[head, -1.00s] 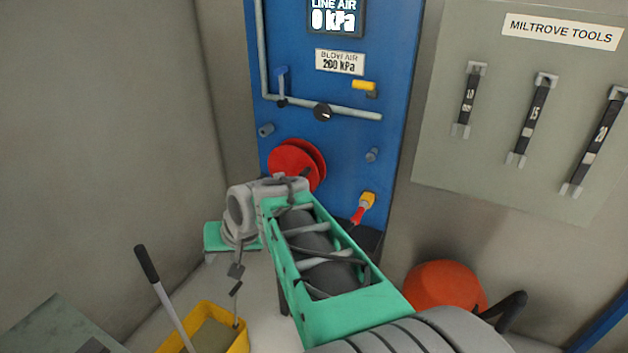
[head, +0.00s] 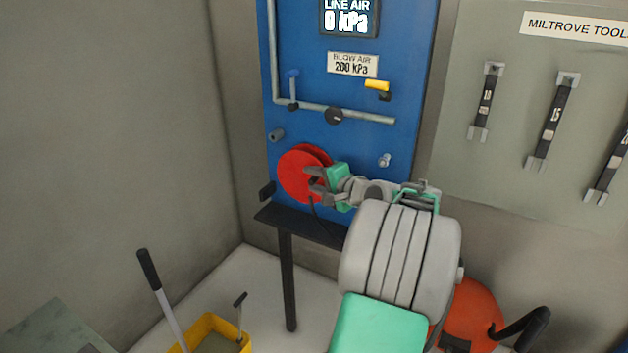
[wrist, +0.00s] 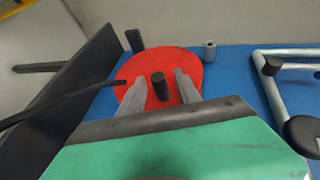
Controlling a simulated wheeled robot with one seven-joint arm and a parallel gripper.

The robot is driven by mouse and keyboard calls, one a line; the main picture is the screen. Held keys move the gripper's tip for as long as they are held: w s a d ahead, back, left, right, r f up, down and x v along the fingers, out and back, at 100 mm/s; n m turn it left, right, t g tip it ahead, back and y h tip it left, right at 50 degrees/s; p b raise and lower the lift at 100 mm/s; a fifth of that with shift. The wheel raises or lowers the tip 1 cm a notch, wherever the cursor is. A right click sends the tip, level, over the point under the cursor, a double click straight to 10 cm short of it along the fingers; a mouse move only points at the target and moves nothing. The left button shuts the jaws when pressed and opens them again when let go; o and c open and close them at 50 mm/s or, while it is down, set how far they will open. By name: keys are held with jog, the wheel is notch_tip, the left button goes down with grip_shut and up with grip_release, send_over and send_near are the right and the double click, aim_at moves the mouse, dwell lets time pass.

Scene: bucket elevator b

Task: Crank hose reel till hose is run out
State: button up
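The red hose reel (head: 298,175) is mounted low on the blue panel, and its round face fills the middle of the wrist view (wrist: 133,73). A short black crank handle (wrist: 160,88) stands out from the reel's face. My gripper (head: 316,184) is at the reel's right side in the head view. In the wrist view my gripper (wrist: 162,78) is open, with one grey finger on each side of the handle and gaps showing. A black hose (wrist: 60,105) runs from the reel. In the head view my gripper partly covers the reel.
A dark shelf (head: 290,222) juts out below the reel. Pegs (head: 277,135) and pipework with a black knob (head: 334,116) are on the blue panel (head: 350,140). The gauge reads 0 kPa. A yellow bucket (head: 205,328) and an orange rounded object (head: 475,310) are lower down.

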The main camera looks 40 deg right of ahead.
jog(key=shift+w, duration=0.1)
grip_shut()
dwell(0.4)
dwell(1.0)
